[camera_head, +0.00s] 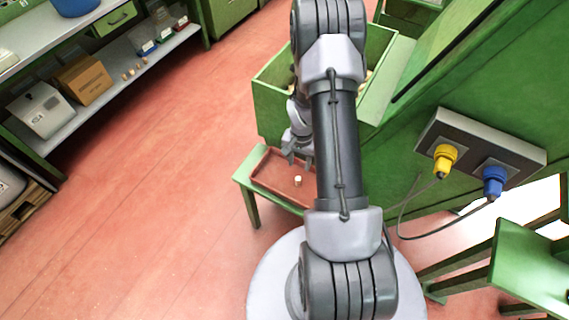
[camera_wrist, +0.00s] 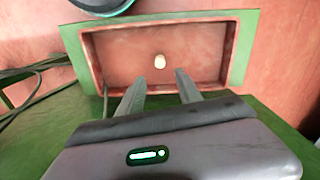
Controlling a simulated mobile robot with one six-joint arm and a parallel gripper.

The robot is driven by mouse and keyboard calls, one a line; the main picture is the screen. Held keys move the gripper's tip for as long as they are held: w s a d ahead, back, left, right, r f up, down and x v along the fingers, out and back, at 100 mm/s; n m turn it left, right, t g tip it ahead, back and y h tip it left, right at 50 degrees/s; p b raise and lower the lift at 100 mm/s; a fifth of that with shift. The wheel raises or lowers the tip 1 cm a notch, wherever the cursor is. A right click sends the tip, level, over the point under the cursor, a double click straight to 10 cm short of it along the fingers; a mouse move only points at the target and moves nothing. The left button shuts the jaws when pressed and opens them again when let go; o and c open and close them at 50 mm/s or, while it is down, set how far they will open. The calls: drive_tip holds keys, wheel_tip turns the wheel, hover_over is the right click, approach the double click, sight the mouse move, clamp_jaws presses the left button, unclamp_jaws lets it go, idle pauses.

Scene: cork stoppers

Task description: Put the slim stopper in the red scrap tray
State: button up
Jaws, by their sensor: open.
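A small pale stopper (camera_head: 298,181) stands on the floor of the red scrap tray (camera_head: 270,182), clear of its walls. In the wrist view the stopper (camera_wrist: 160,61) is near the middle of the tray (camera_wrist: 118,67). My gripper (camera_head: 300,160) is above the tray's far side in the head view. In the wrist view its fingers (camera_wrist: 160,85) are open with nothing between them, and the stopper shows beyond the tips. My arm hides the right part of the tray in the head view.
The tray sits on a low green stand (camera_head: 244,178) beside a green box (camera_head: 268,110). Several small stoppers (camera_head: 130,74) stand on the shelf at the upper left, near a cardboard box (camera_head: 82,80). Cables (camera_head: 403,213) hang at the right. The red floor at left is clear.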

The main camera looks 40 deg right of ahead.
drive_tip(key=w+a+r+n+t, duration=0.1)
drive_tip(key=a+r, duration=0.3)
drive_tip(key=r, duration=0.5)
drive_tip(key=w+a+r+n+t, duration=0.1)
drive_tip(key=a+r, duration=0.4)
drive_tip(key=r, duration=0.4)
drive_tip(key=w+a+r+n+t, duration=0.1)
drive_tip(key=a+r, duration=0.3)
drive_tip(key=r, duration=0.5)
drive_tip(key=s+a+r+n+t+y, duration=0.2)
drive_tip(key=s+a+r+n, duration=0.2)
drive_tip(key=s+a+r, duration=0.8)
drive_tip(key=s+a, duration=0.2)
drive_tip(key=s, duration=0.1)
drive_tip(key=shift+s+a+t, duration=0.15)
drive_tip(key=shift+s+t, duration=0.05)
drive_tip(key=shift+t, duration=0.2)
